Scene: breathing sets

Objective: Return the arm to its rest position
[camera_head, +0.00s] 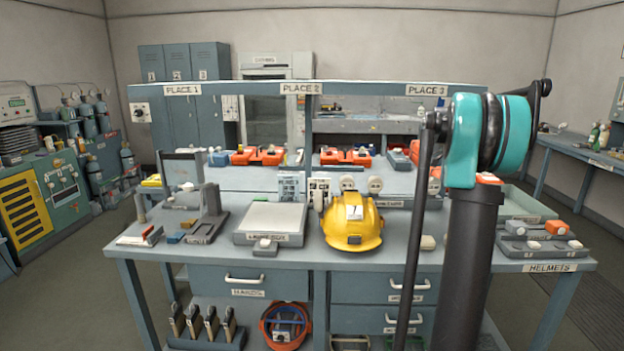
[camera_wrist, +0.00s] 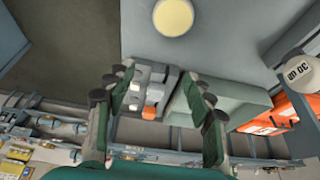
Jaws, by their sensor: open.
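My arm (camera_head: 478,140) stands at the right of the head view, with a teal joint at the top and dark links running down in front of the bench. My gripper is outside the head view. In the wrist view my gripper (camera_wrist: 157,78) shows its two dark-tipped fingers spread apart. Nothing is held between them. Behind the gap, a grey device with an orange block (camera_wrist: 149,112) shows at some distance; no contact is visible.
The workbench (camera_head: 215,262) carries a yellow helmet (camera_head: 352,222), a flat grey plate (camera_head: 271,222) and several small devices. An upper rail (camera_head: 240,88) bears place labels. A machine (camera_head: 35,205) stands at the left. Floor at left is clear.

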